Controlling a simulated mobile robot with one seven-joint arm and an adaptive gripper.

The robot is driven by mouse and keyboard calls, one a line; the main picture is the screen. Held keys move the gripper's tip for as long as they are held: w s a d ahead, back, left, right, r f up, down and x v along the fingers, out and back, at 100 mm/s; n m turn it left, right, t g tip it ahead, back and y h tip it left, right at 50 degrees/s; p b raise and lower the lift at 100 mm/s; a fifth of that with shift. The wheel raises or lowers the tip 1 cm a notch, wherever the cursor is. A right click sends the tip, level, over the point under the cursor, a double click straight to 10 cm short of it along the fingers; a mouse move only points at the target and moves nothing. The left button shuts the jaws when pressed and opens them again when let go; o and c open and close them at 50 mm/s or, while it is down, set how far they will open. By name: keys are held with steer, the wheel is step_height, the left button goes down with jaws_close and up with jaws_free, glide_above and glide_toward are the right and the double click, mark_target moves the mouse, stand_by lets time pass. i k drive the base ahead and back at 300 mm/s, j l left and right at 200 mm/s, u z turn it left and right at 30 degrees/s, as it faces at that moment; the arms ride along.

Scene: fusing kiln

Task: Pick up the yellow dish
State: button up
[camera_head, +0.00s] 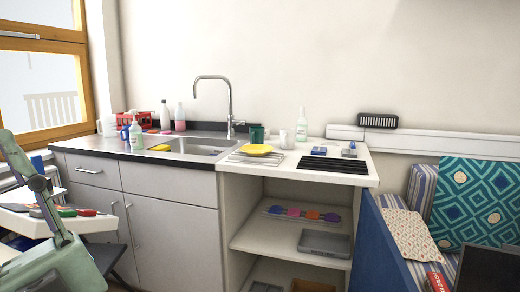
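The yellow dish (256,149) is a shallow round plate. Nothing covers the dish from this view. My gripper is not visible in the picture.
A sink (200,147) with a tall tap (230,105) lies left of the dish. A green cup (257,134), a white cup (287,139) and a clear bottle (301,125) stand behind it. A black slatted rack (326,165) lies to its right. A blue panel (380,245) stands at the counter's right.

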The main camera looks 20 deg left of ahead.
mark_target(252, 151)
steer(key=i+j+z, duration=0.1)
steer(key=j, duration=0.25)
steer(key=i+j, duration=0.25)
steer(key=j, duration=0.15)
steer(key=i+j+z, duration=0.15)
steer(key=j, duration=0.2)
steer(key=i+j+z, duration=0.2)
steer(key=i+j, duration=0.65)
